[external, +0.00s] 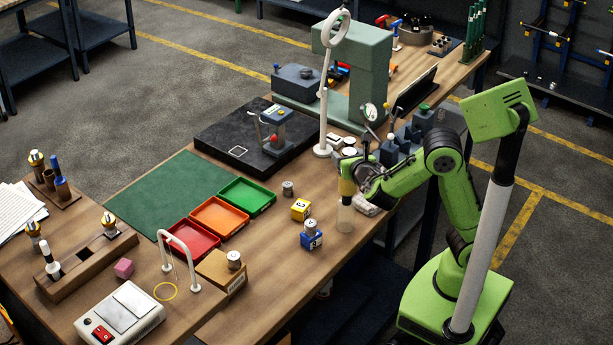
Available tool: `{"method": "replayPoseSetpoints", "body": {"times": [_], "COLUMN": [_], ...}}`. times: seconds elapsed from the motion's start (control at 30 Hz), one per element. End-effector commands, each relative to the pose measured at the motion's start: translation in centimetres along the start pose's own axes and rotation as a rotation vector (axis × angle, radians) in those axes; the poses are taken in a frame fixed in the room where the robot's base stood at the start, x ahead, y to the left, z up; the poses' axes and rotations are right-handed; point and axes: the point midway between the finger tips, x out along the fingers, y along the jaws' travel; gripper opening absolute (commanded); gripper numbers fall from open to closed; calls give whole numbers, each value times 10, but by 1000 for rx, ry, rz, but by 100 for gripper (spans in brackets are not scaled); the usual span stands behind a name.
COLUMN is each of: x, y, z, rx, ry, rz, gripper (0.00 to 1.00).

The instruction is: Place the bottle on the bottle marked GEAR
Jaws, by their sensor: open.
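No GEAR marking is readable on either at this size.
A yellow block (301,209) and a blue block (311,238) stand left of the bottles. Green (247,196), orange (219,216) and red (190,239) trays lie farther left. A white magnifier stand (324,149) and grey blocks (389,152) are close behind my gripper.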

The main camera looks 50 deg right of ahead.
Motion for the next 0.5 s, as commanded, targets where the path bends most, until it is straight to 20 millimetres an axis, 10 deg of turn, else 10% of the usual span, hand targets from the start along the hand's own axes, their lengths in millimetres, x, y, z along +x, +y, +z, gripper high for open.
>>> {"method": "replayPoseSetpoints", "body": {"times": [0.5], "x": [-113], "y": [1], "z": [1], "rx": [-3], "ry": [1], "rz": [4], "gripper": [60]}}
